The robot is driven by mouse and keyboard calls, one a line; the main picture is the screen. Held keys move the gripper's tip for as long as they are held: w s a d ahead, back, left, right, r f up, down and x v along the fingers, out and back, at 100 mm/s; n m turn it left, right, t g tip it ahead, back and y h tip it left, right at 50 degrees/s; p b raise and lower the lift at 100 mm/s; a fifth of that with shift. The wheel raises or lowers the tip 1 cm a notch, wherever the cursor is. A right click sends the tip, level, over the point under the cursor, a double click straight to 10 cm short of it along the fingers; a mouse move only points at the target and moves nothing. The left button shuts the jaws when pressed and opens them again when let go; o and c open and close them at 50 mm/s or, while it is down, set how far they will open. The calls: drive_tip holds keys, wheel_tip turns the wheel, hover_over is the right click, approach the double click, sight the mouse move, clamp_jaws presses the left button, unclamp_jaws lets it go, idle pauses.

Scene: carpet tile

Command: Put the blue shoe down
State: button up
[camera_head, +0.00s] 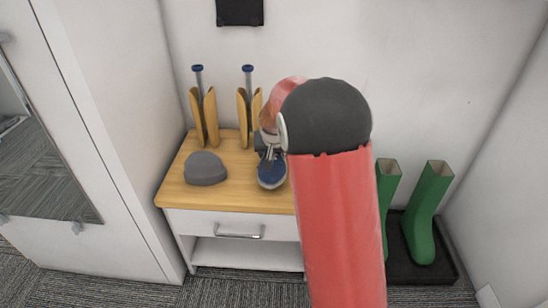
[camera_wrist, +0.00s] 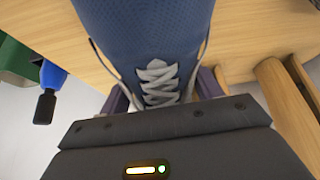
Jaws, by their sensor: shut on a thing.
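The blue shoe (camera_head: 271,172) has grey laces and a pale sole edge. It is at the wooden top (camera_head: 228,203) of a low cabinet, right of the grey cap. In the wrist view the shoe (camera_wrist: 145,30) fills the upper middle, with its laces close to my gripper. My gripper (camera_head: 268,146) is shut on the shoe; in the wrist view its fingers (camera_wrist: 160,95) lie on both sides of the laces. I cannot tell whether the sole touches the wood. My arm hides the right part of the cabinet top.
A grey cap (camera_head: 205,168) sits on the left of the top. Two wooden shoe-tree-like holders with blue-topped rods (camera_head: 203,115) (camera_head: 244,115) stand at the back. Green boots (camera_head: 428,215) stand on a black tray (camera_head: 405,270) at right. A white wardrobe (camera_head: 110,150) is at left.

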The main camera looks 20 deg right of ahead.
drive_tip(key=shift+f, duration=0.9)
drive_tip(key=shift+f, duration=0.1)
drive_tip(key=o, duration=1.1)
drive_tip(key=shift+o, duration=0.2)
